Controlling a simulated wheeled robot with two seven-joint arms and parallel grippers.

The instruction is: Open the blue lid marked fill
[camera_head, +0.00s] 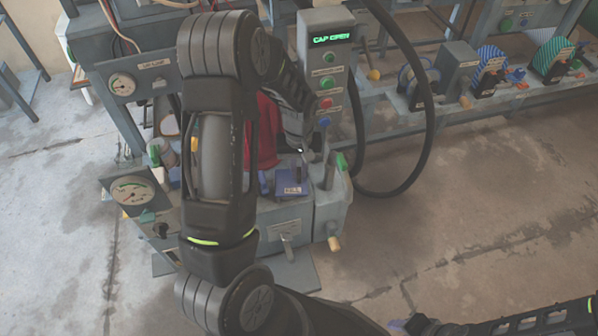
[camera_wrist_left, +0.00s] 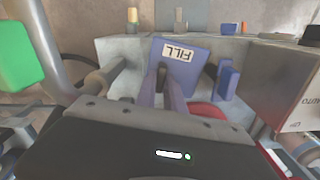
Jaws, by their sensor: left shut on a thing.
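The blue lid (camera_head: 284,180) with a white FILL label sits on top of the grey press housing, just beyond my left arm in the head view. In the left wrist view the lid (camera_wrist_left: 188,71) is tilted, its label facing the camera and reading FILL. My left gripper (camera_head: 300,168) reaches down to the lid from above. In the wrist view the gripper (camera_wrist_left: 163,80) is shut at the lid's handle. The fingertips are partly hidden in both views. My right arm shows only at the bottom right of the head view, and its jaws cannot be made out.
A control post (camera_head: 325,65) with several buttons and a display reading CAP OPEN stands behind the lid. A black hose (camera_head: 428,110) loops down at the right. Floor at the right is clear.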

